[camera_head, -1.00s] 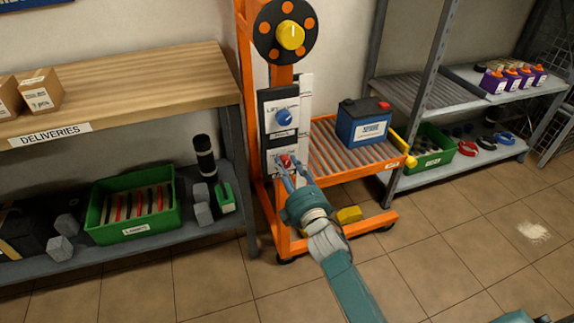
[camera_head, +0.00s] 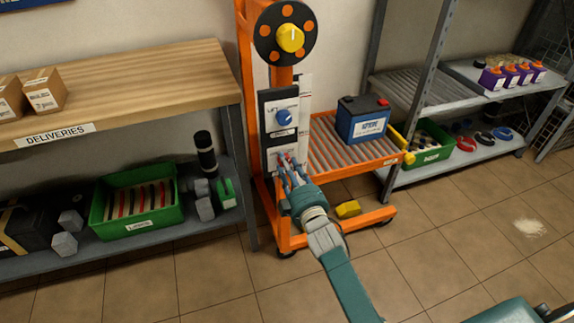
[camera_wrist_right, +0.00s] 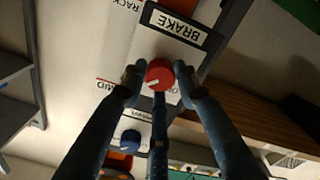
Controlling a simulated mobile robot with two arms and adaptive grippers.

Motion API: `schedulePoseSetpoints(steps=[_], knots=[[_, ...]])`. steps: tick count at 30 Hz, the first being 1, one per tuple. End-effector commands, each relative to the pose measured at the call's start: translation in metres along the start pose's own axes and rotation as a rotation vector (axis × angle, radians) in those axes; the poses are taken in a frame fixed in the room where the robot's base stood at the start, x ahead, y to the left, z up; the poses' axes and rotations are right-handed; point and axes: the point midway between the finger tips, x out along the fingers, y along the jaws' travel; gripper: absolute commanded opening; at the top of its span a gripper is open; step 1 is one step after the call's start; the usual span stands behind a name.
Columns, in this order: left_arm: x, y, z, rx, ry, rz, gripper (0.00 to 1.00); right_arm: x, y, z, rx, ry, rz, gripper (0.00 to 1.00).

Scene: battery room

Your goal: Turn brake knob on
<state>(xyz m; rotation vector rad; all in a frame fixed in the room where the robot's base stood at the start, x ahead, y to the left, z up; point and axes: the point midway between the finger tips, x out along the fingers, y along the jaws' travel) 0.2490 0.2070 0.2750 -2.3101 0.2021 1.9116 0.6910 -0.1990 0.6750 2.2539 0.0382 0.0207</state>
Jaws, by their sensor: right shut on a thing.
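The red brake knob (camera_wrist_right: 159,73) sits on a pale panel under an upside-down label reading BRAKE (camera_wrist_right: 178,26) in the right wrist view. A white pointer line on the knob aims to the lower left in that view. My right gripper (camera_wrist_right: 159,82) is shut on the knob, with fingers at both sides and one below it. In the head view the right gripper (camera_head: 288,168) reaches the lower part of the lift's control panel and mostly hides the knob. My left gripper is not in view.
The orange lift (camera_head: 264,215) has a blue lift knob (camera_head: 284,117), a yellow hub knob (camera_head: 290,38) and a roller platform carrying a blue battery (camera_head: 362,120). A wooden bench (camera_head: 150,88) stands left and a grey shelf (camera_head: 455,103) right. Open tiled floor (camera_head: 450,250) lies in front.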

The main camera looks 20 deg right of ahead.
Motion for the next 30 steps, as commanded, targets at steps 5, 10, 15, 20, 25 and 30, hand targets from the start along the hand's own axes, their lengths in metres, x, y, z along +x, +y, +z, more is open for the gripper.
schedulePoseSetpoints(steps=[5, 10, 15, 20, 25, 30], knots=[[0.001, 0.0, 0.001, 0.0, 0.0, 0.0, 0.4, -0.001, 0.0, 0.005, 0.005, -0.009, -0.001, 0.04], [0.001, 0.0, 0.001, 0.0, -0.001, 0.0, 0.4, -0.001, 0.0, 0.005, 0.004, -0.01, -0.001, 0.04], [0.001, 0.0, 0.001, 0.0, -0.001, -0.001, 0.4, -0.001, 0.0, 0.004, 0.004, -0.008, -0.002, 0.49], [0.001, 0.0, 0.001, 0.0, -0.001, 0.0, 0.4, 0.0, 0.0, 0.003, 0.004, -0.005, -0.001, 0.49], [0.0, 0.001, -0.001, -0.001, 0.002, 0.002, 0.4, -0.006, -0.001, 0.002, 0.003, -0.004, -0.002, 0.49], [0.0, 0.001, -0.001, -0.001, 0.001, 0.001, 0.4, -0.035, -0.002, 0.003, 0.003, -0.005, -0.003, 0.49]])
